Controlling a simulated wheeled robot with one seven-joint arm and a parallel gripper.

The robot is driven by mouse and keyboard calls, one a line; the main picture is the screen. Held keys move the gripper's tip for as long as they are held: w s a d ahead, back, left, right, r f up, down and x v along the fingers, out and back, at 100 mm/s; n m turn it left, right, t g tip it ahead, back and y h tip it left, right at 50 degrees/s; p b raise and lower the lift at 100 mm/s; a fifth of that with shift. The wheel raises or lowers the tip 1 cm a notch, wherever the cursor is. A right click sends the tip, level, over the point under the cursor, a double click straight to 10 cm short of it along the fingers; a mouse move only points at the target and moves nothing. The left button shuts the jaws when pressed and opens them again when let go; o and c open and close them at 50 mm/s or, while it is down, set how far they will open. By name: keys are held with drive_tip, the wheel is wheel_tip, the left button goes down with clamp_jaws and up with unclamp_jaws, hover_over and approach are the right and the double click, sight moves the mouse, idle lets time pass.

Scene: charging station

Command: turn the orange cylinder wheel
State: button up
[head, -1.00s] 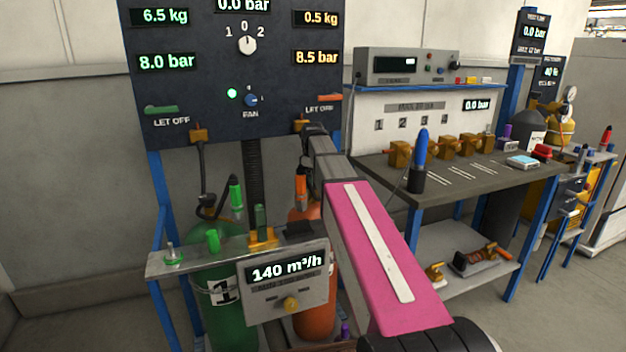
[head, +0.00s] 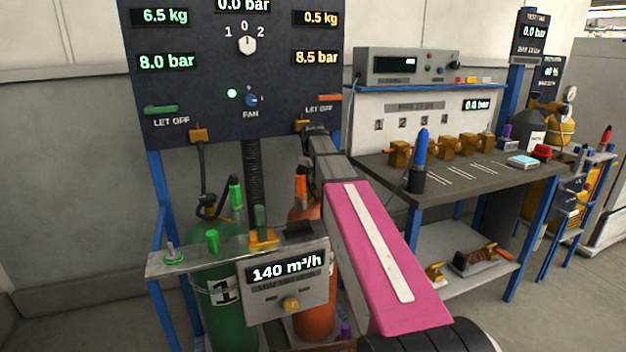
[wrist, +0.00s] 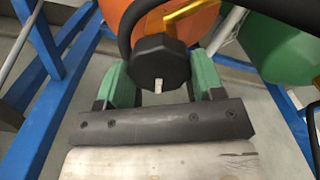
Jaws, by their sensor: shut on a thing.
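The orange cylinder (head: 316,322) stands at the lower middle of the head view, partly hidden by the flow meter box and my arm. Its orange body also shows at the top of the wrist view (wrist: 165,14). A black, many-sided wheel (wrist: 160,62) with a pale mark on its near edge sits in front of it. My gripper (wrist: 158,72) has its green fingers on the left and right sides of this wheel and is shut on it. In the head view the fingers and wheel are hidden.
A green cylinder (head: 213,305) stands left of the orange one. A metal shelf (head: 195,261) and the 140 m³/h box (head: 287,283) are in front of them. Blue frame bars (wrist: 57,110) and a black hose (wrist: 278,10) run close to my gripper. A workbench (head: 465,178) stands to the right.

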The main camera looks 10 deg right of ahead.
drive_tip(key=shift+m, duration=1.2)
drive_tip(key=o, duration=0.9)
wheel_tip(320, 180, up, 11)
drive_tip(key=shift+f, duration=0.1)
